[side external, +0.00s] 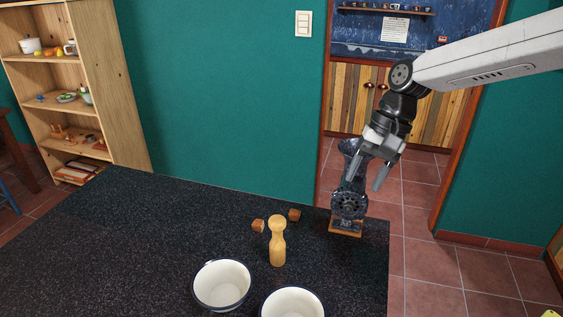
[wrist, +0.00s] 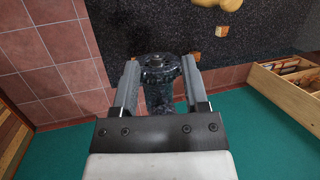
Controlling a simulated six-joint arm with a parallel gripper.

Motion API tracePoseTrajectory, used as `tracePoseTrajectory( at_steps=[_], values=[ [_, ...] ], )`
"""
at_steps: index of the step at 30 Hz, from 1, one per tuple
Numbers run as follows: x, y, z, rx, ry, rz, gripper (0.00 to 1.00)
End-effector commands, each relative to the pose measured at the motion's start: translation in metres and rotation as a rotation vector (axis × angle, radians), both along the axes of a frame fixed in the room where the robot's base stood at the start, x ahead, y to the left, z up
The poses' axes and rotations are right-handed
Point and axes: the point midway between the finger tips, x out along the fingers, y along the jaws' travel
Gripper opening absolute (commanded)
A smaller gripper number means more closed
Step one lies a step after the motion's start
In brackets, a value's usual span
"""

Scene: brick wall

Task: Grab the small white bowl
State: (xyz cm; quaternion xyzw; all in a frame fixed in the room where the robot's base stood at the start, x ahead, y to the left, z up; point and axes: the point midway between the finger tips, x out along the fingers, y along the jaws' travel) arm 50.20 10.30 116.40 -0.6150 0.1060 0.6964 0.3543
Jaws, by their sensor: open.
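Two white bowls with dark rims sit at the front of the dark counter in the side view. One bowl (side external: 222,285) is fully in frame; the other (side external: 292,302), to its right, is cut off by the lower edge. I cannot tell which is smaller. My gripper (side external: 368,172) is open, to the right of and well above both bowls. In the wrist view my gripper (wrist: 160,64) has its fingers apart, with a dark grinder (wrist: 158,92) showing between them; contact cannot be told. No bowl shows in the wrist view.
The dark grinder (side external: 349,205) on a wooden base stands near the counter's right edge. A wooden mill (side external: 277,242) stands just behind the bowls, with two small wooden blocks (side external: 258,226) (side external: 294,215) near it. The counter's left part (side external: 110,235) is clear.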

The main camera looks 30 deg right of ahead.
Motion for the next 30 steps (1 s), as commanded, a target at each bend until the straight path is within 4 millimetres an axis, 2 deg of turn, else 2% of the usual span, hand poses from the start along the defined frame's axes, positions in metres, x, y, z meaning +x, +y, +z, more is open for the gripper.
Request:
tracePoseTrajectory(
  at_steps=[6, 15, 24, 30],
  values=[
    [0.038, 0.048, -0.001, 0.146, 0.186, -0.183, 0.58],
    [0.080, 0.114, -0.005, 0.316, 0.483, -0.388, 0.58],
    [0.108, 0.172, -0.013, 0.427, 0.802, -0.523, 0.58],
    [0.116, 0.195, -0.018, 0.458, 0.950, -0.564, 0.58]
  ],
)
